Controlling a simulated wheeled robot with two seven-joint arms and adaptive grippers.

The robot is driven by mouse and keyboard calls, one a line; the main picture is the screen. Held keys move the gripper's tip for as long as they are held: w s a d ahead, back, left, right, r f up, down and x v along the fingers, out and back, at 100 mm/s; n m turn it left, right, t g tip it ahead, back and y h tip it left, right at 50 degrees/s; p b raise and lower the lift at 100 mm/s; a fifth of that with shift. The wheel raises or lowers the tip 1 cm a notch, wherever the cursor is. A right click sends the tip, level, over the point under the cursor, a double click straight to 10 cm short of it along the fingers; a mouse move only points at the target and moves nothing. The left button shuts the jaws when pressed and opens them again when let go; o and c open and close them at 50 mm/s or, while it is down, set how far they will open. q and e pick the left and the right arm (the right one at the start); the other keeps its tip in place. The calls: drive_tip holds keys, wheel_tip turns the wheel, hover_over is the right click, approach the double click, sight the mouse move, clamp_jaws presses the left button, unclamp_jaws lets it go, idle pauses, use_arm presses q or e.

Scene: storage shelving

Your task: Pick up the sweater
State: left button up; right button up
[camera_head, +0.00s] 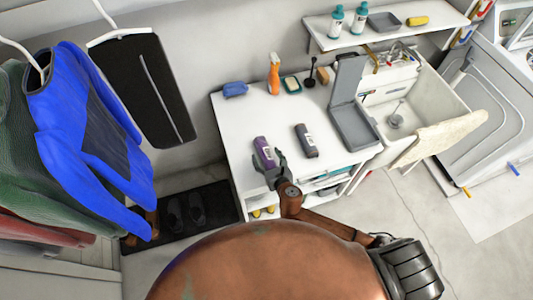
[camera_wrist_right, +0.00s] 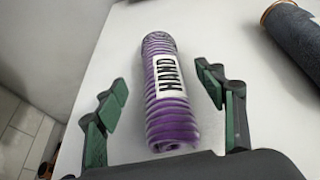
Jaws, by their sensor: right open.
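A blue sweater-like top (camera_head: 75,120) with a dark front panel hangs at the left in the head view. A green knit garment (camera_head: 30,160) hangs beside it, partly cut off by the picture edge. My right gripper (camera_head: 269,168) is far to the right of both, at the front of the white table. It is open, and in the wrist view its fingers (camera_wrist_right: 165,105) stand on either side of a purple ribbed cylinder (camera_wrist_right: 172,118) labelled "HAND". The cylinder (camera_head: 264,150) lies on the table; contact with the fingers is not visible. My left gripper is out of view.
A dark cylinder (camera_head: 306,141) lies to the right on the white table (camera_head: 238,120). Farther back are a blue item (camera_head: 235,89) and an orange spray bottle (camera_head: 274,75). A grey bin (camera_head: 352,125) and sink (camera_head: 425,105) are at the right. Shoes (camera_head: 185,215) sit on a dark mat.

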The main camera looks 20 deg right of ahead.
drive_tip(key=shift+x, duration=1.2)
drive_tip(key=shift+c, duration=0.7)
drive_tip(key=shift+d, duration=0.1)
drive_tip(key=c, duration=1.3)
drive_tip(key=shift+c, duration=0.4)
drive_tip(key=shift+r, duration=0.1)
